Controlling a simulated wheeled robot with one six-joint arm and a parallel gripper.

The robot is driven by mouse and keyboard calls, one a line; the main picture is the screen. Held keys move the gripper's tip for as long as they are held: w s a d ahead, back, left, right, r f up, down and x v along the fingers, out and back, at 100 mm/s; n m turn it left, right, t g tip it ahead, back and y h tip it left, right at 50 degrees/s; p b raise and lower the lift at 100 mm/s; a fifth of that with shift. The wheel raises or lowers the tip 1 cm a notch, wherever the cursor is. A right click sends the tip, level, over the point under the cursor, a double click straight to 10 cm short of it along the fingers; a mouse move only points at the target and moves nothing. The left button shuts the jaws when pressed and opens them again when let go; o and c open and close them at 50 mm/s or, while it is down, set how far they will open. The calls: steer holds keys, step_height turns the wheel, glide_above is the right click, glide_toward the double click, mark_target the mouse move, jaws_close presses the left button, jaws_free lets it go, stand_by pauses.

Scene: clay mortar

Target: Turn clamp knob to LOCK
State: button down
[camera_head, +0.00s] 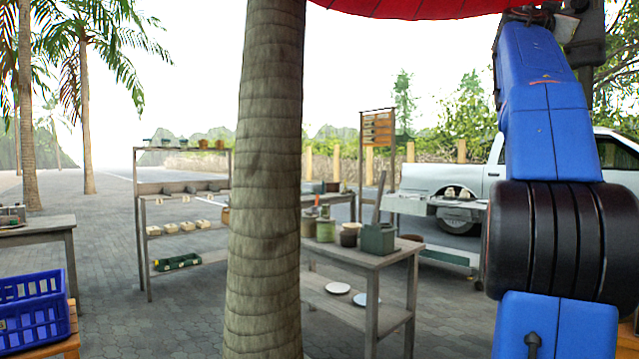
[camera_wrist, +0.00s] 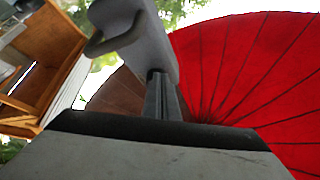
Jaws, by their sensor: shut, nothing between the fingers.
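I cannot make out a clamp knob or a LOCK mark in either view. My gripper (camera_wrist: 163,95) shows in the wrist view as narrow dark fingers close together, with nothing seen between them. It points up toward the underside of a red umbrella (camera_wrist: 250,75). In the head view my blue arm stands upright at the right, and the gripper itself is out of the picture.
A palm trunk (camera_head: 265,180) blocks the middle of the head view. Behind it, a wooden table (camera_head: 385,258) holds pots and a green box (camera_head: 378,239). A shelf rack (camera_head: 186,187) and blue crate (camera_head: 38,318) stand left. Paving between them is clear.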

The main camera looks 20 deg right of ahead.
steer(key=shift+w+d, duration=0.3)
steer(key=shift+d, duration=0.6)
steer(key=shift+s+r, duration=0.1)
steer(key=shift+r, duration=0.1)
steer(key=shift+s+f, duration=0.15)
steer(key=shift+s, duration=0.05)
stand_by(0.4)
steer(key=shift+w+f, duration=0.1)
steer(key=shift+w+f, duration=0.1)
steer(key=shift+f, duration=0.1)
steer(key=s+a, duration=0.2)
steer(key=a, duration=0.3)
steer(key=shift+a, duration=0.35)
